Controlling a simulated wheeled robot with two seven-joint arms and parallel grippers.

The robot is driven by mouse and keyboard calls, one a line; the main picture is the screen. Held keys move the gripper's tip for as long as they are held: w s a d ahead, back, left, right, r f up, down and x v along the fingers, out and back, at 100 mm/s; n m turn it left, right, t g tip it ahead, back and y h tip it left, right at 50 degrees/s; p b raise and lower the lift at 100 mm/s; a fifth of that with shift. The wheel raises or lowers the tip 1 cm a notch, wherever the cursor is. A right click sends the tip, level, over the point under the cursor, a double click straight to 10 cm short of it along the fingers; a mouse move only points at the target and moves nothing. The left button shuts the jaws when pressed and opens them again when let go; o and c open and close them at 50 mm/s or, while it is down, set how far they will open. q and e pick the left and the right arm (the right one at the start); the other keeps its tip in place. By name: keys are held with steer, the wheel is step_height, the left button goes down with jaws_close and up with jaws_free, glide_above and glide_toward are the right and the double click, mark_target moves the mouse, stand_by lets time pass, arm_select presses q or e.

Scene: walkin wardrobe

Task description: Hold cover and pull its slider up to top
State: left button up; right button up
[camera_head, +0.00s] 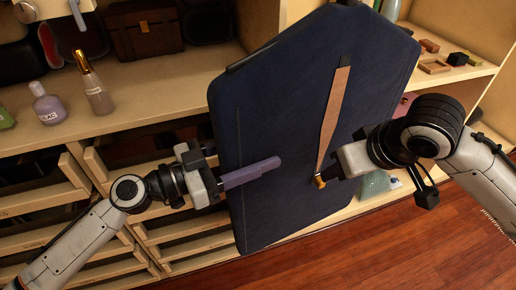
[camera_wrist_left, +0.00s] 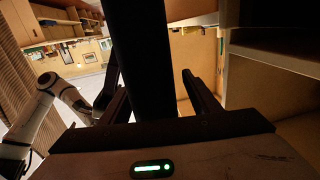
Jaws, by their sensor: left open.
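The dark blue cover (camera_head: 270,110) hangs tilted in front of the shelves. A tan strip (camera_head: 334,120) runs down its front to the small gold slider (camera_head: 319,181) at the strip's lower end. My left gripper (camera_head: 262,170) is at the cover's left edge, with one finger across the front and the other hidden behind it. In the left wrist view the cover (camera_wrist_left: 142,60) stands edge-on between the two open fingers, with gaps beside it. My right gripper (camera_head: 330,172) is at the slider from the right; its fingertips are too small to tell whether they grip it.
A shelf (camera_head: 140,105) at the left holds a purple bottle (camera_head: 48,104), a tall perfume bottle (camera_head: 94,88) and a brown case (camera_head: 146,33). Wooden drawers (camera_head: 50,200) lie below. Small items stand on the right shelf. The red wood floor (camera_head: 390,250) is clear at the lower right.

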arm_select(q)
steer(key=shift+w+d, duration=0.25)
steer(key=shift+d, duration=0.2)
jaws_close()
stand_by(0.8)
